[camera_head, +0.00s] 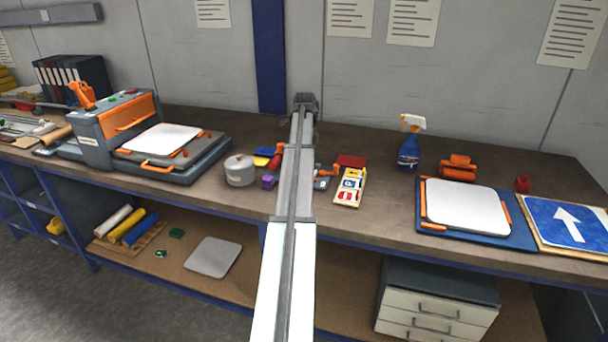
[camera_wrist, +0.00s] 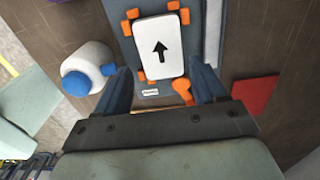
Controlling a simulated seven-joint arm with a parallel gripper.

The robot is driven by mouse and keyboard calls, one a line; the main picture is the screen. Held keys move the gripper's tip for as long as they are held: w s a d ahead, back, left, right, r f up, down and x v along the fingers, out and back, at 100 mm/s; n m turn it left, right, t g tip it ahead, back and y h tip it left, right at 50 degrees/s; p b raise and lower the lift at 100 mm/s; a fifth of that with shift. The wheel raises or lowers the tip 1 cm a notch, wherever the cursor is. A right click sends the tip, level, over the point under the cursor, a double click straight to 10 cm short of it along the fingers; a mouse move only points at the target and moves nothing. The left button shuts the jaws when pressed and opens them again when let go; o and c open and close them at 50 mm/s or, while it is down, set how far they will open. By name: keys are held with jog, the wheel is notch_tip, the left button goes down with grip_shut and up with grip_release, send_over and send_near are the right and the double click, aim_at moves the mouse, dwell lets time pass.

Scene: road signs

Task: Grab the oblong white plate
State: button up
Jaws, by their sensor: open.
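An oblong white plate (camera_wrist: 160,45) with a black arrow lies on a grey-blue fixture (camera_wrist: 212,30) in the wrist view. Orange clips sit at its edges. My gripper (camera_wrist: 163,76) is open, with one dark blue finger to each side of the plate's near end. Nothing is held, and I cannot tell the height of the fingers above it. In the head view my arm hides this plate and the gripper. Other white plates there are one on the orange-grey press (camera_head: 166,138), and a squarer one (camera_head: 465,205) on a blue base.
In the wrist view a white container with a blue cap (camera_wrist: 76,84) stands left and a red square (camera_wrist: 255,95) lies right.

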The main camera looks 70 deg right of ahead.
jog(key=shift+w+f, duration=0.15)
jog(key=shift+f, duration=2.45)
jog(key=shift+c, duration=0.3)
jog(key=c, duration=0.6)
jog(key=shift+r, duration=0.1)
jog(key=shift+c, duration=0.2)
